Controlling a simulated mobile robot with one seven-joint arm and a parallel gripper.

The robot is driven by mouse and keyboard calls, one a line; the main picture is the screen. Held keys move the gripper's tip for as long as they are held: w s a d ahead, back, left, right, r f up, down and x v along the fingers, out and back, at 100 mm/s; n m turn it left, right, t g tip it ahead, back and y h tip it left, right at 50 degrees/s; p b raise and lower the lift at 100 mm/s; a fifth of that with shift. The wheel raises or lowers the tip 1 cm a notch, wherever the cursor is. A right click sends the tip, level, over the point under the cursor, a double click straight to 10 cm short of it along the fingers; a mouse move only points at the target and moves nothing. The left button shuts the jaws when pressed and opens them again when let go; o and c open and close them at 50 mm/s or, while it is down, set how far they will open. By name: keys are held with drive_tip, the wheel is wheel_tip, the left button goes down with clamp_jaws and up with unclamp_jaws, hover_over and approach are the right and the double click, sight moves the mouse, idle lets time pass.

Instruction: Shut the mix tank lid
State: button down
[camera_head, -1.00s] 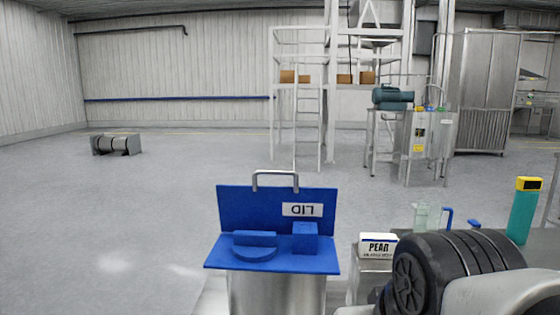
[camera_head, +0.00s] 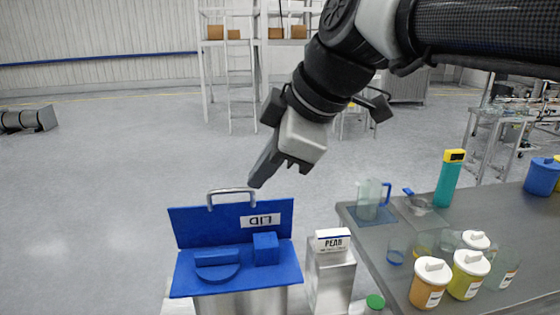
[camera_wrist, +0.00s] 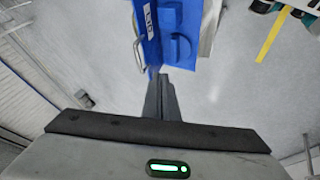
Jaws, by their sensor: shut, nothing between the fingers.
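The blue mix tank lid (camera_head: 185,225) stands open, raised upright at the back of the tank's blue top (camera_head: 232,280). It bears a "LID" label and a metal loop handle (camera_head: 232,191) on its upper edge. The metal tank body (camera_head: 240,303) shows below. My gripper (camera_head: 257,183) is shut and empty, pointing down just behind and to the right of the handle in the head view, apart from it as far as I can tell. In the wrist view my shut fingers (camera_wrist: 160,82) point toward the lid (camera_wrist: 150,40), with the handle (camera_wrist: 138,45) to their left.
A box labelled "PEAR" (camera_head: 332,240) stands on a metal block (camera_head: 330,275) right of the tank. A grey table (camera_head: 400,290) at right holds several lidded jars, a clear jug (camera_head: 370,200) and a teal bottle (camera_head: 450,180). The floor behind the tank is clear.

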drive_tip(key=w+a+f, duration=0.6)
drive_tip(key=w+f, duration=0.1)
drive_tip(key=shift+w+f, duration=0.3)
drive_tip(key=shift+f, duration=0.05)
drive_tip(key=shift+a+n, duration=0.1)
drive_tip(key=shift+n, duration=0.2)
